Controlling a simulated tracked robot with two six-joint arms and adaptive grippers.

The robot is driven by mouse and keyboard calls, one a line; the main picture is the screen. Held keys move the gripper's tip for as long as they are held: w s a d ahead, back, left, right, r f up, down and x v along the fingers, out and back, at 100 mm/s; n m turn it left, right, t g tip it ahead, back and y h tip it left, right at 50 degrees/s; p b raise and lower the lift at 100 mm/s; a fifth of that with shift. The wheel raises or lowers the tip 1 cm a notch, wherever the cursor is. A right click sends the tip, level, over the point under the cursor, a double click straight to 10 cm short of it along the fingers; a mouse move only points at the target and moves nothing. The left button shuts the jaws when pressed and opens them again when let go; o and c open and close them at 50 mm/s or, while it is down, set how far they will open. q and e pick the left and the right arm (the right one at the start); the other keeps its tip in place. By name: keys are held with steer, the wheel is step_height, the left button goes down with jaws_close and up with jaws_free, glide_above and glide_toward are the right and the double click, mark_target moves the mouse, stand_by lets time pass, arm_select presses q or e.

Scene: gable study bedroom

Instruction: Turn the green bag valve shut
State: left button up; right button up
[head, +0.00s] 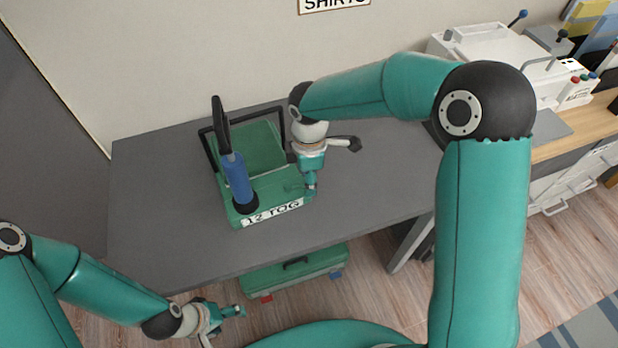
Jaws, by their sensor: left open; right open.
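A green bag (262,150) lies on the grey table, with a white label reading "12 TOG" (272,213) on its front edge. A blue cylinder with a black handle (237,178) stands on the bag's left front part, tilted in the picture. A small green part (294,187) shows on the bag's right front; I cannot tell whether it is the valve or how it is turned. My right gripper (331,168) is open at the bag's right edge, its teal finger close to that part; touching is unclear. My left gripper (225,325) is open and empty, below the table's front edge.
The grey table (160,200) is clear left of the bag. A green case (295,277) is on the floor under the table's front. A white machine (490,45) with a lever stands at the right on a wooden worktop (575,130). A wall rises behind.

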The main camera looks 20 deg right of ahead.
steer(key=shift+f, duration=0.2)
steer(key=shift+c, duration=0.2)
jaws_close()
